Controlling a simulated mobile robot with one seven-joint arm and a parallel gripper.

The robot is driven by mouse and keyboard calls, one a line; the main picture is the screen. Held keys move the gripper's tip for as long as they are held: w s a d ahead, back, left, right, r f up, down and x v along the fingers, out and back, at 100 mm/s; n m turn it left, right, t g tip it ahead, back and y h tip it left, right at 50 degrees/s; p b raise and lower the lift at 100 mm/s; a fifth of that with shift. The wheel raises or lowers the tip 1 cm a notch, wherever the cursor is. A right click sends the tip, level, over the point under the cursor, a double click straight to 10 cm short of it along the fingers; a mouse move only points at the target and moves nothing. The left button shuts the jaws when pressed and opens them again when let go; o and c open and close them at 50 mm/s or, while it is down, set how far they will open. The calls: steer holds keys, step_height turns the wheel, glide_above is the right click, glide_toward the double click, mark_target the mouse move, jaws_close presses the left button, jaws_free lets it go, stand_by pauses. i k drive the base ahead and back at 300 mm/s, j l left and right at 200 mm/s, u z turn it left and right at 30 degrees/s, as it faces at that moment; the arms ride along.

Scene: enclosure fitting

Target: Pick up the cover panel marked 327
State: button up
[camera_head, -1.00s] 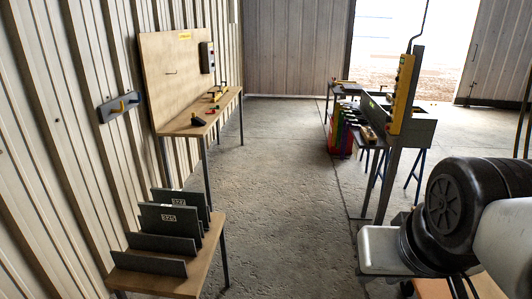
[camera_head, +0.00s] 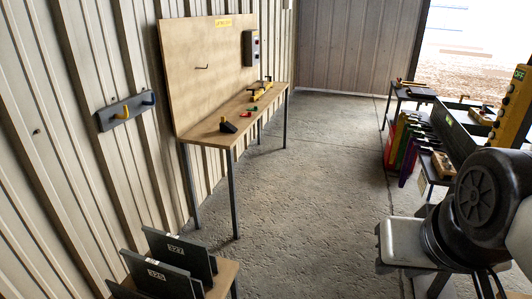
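The rear panel (camera_head: 192,255) and the front panel (camera_head: 147,267) are cut off by the lower part of the picture or by each other.
The low wooden table (camera_head: 224,277) is mostly below the frame. A wooden workbench (camera_head: 208,133) with a backboard stands along the left wall. A wall rack with hooks (camera_head: 126,111) hangs left of it. Colored upright items (camera_head: 405,145) stand at the right. The concrete floor between is clear.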

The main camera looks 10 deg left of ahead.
mark_target(192, 256)
steer(key=i+u, duration=0.3)
steer(key=u, duration=0.15)
steer(key=i+l+u, duration=0.2)
steer(key=u, duration=0.3)
steer(key=i+l+u, duration=0.25)
steer(key=u, duration=0.2)
steer(key=i+l+u, duration=0.2)
steer(key=u, duration=0.25)
steer(key=i+l+u, duration=0.55)
steer(key=l+u, duration=0.2)
steer(key=u, duration=0.15)
